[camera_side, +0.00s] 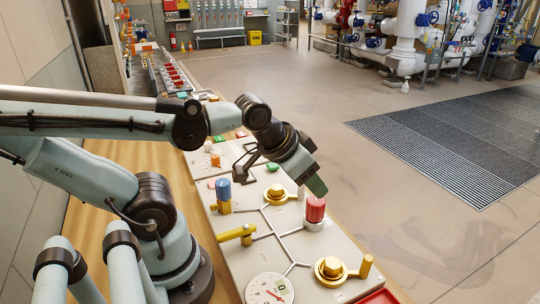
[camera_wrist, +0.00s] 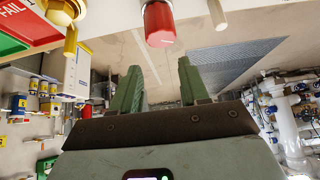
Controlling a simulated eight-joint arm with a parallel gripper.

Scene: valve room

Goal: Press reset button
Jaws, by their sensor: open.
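My gripper (camera_side: 314,184) hangs over the panel, its tip above and close to the red knob in the side view. In the wrist view its two green fingers (camera_wrist: 160,80) are spread apart with nothing between them. A red cylindrical knob (camera_side: 315,209) stands upright on a pale base on the panel. It also shows in the wrist view (camera_wrist: 159,24), beyond the fingertips. No readable label marks a reset button, so I cannot tell which control it is. Whether the gripper touches the red knob is unclear; I see no clear contact.
The panel (camera_side: 236,271) carries a blue-topped valve (camera_side: 223,190), brass valves (camera_side: 331,269), a yellow lever (camera_side: 236,234) and a round gauge (camera_side: 268,291). A red plate marked FAIL (camera_wrist: 17,17) shows in the wrist view. Open floor (camera_side: 420,235) lies right of the bench.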

